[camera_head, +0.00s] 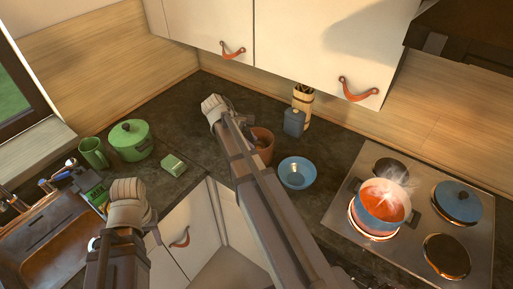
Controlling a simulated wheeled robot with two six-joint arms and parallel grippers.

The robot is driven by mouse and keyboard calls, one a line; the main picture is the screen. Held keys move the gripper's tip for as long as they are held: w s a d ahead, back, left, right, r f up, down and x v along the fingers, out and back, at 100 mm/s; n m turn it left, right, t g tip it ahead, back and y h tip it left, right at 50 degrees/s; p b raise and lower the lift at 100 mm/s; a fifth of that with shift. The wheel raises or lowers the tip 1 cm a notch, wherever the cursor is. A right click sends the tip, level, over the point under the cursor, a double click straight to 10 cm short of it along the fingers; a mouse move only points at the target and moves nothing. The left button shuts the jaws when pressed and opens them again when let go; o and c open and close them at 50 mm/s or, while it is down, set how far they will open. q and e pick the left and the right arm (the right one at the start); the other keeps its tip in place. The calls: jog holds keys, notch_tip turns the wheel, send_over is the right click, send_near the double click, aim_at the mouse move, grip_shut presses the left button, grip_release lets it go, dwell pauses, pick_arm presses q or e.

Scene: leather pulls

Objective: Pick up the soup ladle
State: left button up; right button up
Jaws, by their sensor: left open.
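I cannot clearly make out a soup ladle. A blue pot (372,224) of red-orange soup stands on the front left burner. Pale streaks over the soup may be steam or a utensil; I cannot tell. My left gripper (127,188) is open at the lower left, above the counter edge beside the sink and far from the pot. My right gripper (211,103) is raised over the back counter, left of the pot. Its fingers are too small and foreshortened to show whether it is open. My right forearm partly hides a brown crock.
A blue bowl (297,173) sits left of the stove (335,219). The brown crock (264,139) and a utensil holder (303,97) stand behind it. A green pot (131,146), green mug (93,153) and green-white block (173,165) are at left, near the sink (40,245). Cabinets (205,20) overhang the counter.

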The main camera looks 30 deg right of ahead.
grip_shut()
jog(key=shift+r, duration=0.15)
